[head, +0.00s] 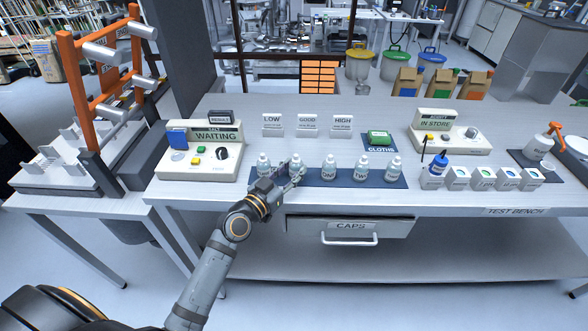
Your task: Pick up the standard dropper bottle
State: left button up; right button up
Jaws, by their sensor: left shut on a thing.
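A row of several small white dropper bottles stands on a dark blue mat (348,182) at the front of the test bench. My left gripper (295,178) reaches in from the front and is shut on the second dropper bottle from the left (297,163). The fingers cover much of this bottle and its label cannot be read, so I cannot tell by label that it is the standard. It looks upright, at about the height of the others. The leftmost bottle (264,162) stands close beside the gripper. My right gripper is out of view.
The WAITING meter (212,150) stands left of the bottles, the IN STORE unit (446,133) right. Low, Good and High cards (307,125) and a green cloths pack (379,138) stand behind. Several small pots (483,179) line the right front. The CAPS drawer (350,228) is below.

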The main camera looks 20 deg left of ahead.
pick_arm(q)
jog(key=s+r+p, duration=0.1)
jog(key=s+r, duration=0.1)
jog(key=s+a+r+p, duration=0.1)
jog(key=s+p, duration=0.1)
jog(key=s+a+r+p, duration=0.1)
jog(key=s+r, duration=0.1)
jog(key=s, duration=0.1)
jog(key=shift+r+p, duration=0.3)
jog(key=shift+p, duration=0.05)
jog(key=s+a+r+p, duration=0.2)
jog(key=s+p, duration=0.4)
jog(key=shift+s+a+r, duration=0.15)
jog(key=shift+s+r, duration=0.05)
jog(key=shift+w, duration=0.1)
